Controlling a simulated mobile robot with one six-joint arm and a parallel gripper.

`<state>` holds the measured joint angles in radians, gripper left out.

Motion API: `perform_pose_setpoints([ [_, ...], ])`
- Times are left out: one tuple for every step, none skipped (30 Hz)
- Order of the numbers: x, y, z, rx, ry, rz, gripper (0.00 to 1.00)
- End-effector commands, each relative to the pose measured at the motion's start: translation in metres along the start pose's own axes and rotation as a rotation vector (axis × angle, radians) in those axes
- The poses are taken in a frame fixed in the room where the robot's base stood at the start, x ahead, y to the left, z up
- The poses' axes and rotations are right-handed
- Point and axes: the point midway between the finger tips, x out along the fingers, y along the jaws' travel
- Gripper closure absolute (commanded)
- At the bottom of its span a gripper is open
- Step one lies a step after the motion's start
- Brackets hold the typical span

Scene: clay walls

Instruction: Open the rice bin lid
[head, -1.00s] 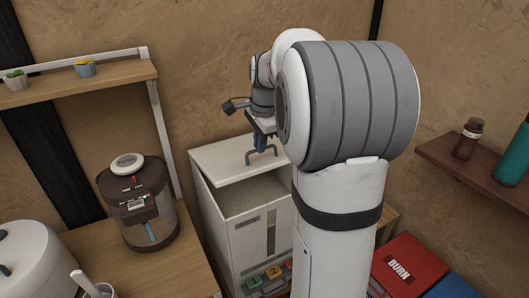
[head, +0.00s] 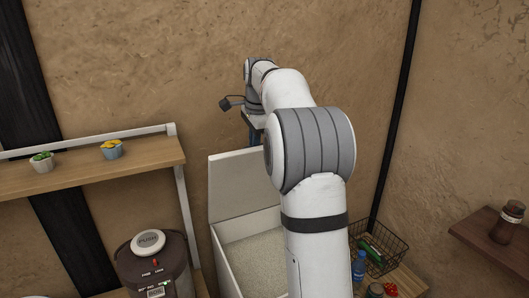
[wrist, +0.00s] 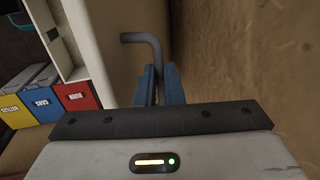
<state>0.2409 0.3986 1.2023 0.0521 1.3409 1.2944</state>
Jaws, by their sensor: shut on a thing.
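The white rice bin (head: 222,262) stands below my arm in the head view, with pale rice (head: 257,262) visible inside. Its white lid (head: 238,186) is raised and stands steeply at the back of the bin, near the wall. My gripper (wrist: 158,88) has its blue fingers closed on the grey bent lid handle (wrist: 150,48) in the wrist view. In the head view my gripper is behind the lid's upper edge, and my arm hides part of the lid and the bin's right side.
A brown dispenser (head: 152,268) stands left of the bin, below a wooden shelf (head: 95,178) with small pots. A wire basket (head: 385,245) and bottles are at the right. Yellow, blue and red boxes (wrist: 75,96) show in the wrist view. The clay wall is close behind.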

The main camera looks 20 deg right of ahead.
Motion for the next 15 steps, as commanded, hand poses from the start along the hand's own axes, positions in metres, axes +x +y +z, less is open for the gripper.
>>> perform_pose_setpoints([
  [0.011, -0.006, 0.004, -0.005, -0.010, 0.016, 1.00],
  [0.011, -0.009, 0.004, -0.005, -0.010, 0.016, 1.00],
  [0.011, -0.012, 0.004, -0.005, -0.011, 0.017, 1.00],
  [0.011, -0.015, 0.004, -0.005, -0.011, 0.017, 1.00],
  [0.011, -0.017, 0.004, -0.004, -0.011, 0.017, 1.00],
  [0.011, -0.019, 0.003, -0.004, -0.011, 0.017, 1.00],
  [0.011, -0.021, 0.003, -0.004, -0.011, 0.018, 1.00],
  [0.012, -0.022, 0.003, -0.003, -0.011, 0.020, 1.00],
  [0.012, -0.023, 0.002, -0.002, -0.011, 0.020, 1.00],
  [0.012, -0.024, 0.002, -0.002, -0.011, 0.020, 1.00],
  [0.012, -0.025, 0.002, -0.001, -0.011, 0.020, 1.00],
  [0.012, -0.025, 0.001, -0.001, -0.011, 0.020, 1.00],
  [0.012, -0.026, 0.001, 0.000, -0.011, 0.021, 1.00],
  [0.012, -0.026, 0.001, 0.000, -0.011, 0.021, 1.00],
  [0.012, -0.026, 0.001, 0.001, -0.011, 0.021, 1.00],
])
